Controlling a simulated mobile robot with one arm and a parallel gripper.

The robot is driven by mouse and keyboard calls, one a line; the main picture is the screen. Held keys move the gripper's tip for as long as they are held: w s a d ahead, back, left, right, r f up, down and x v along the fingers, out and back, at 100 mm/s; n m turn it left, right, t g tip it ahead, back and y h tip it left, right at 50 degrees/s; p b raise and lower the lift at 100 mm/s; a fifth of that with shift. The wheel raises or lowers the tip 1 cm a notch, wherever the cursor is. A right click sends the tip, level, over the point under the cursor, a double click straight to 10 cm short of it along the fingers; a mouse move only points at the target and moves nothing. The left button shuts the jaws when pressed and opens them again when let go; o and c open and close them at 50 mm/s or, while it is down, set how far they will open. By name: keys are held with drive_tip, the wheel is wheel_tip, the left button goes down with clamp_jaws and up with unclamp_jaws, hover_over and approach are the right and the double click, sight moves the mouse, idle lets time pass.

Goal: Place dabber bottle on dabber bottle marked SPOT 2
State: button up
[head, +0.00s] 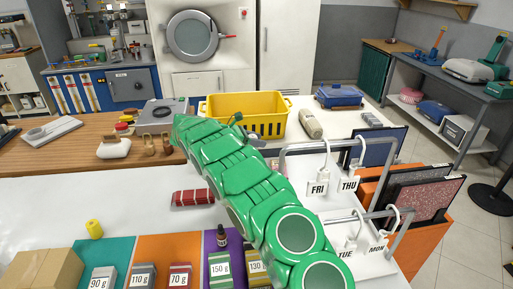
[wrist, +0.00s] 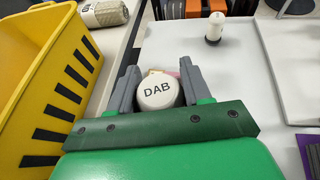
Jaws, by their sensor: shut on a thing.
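In the wrist view, my gripper (wrist: 159,80) has its two grey fingers on either side of a white round-topped dabber bottle (wrist: 160,92) marked DAB. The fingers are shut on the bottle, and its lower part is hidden. The yellow crate (wrist: 40,85) is close on the left. I cannot read a SPOT 2 mark anywhere.
A small white upright object (wrist: 214,28) stands ahead. The left white counter is mostly clear.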

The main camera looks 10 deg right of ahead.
drive_tip(key=shift+w+f, duration=0.25)
drive_tip(key=shift+f, duration=1.6)
drive_tip(key=shift+f, duration=0.15)
drive_tip(key=o, duration=1.1)
drive_tip(key=shift+o, duration=0.2)
drive_tip(key=shift+a+r, duration=0.15)
drive_tip(key=shift+r, duration=0.1)
drive_tip(key=v, duration=1.1)
drive_tip(key=shift+s+a, duration=0.15)
drive_tip(key=shift+a, duration=0.1)
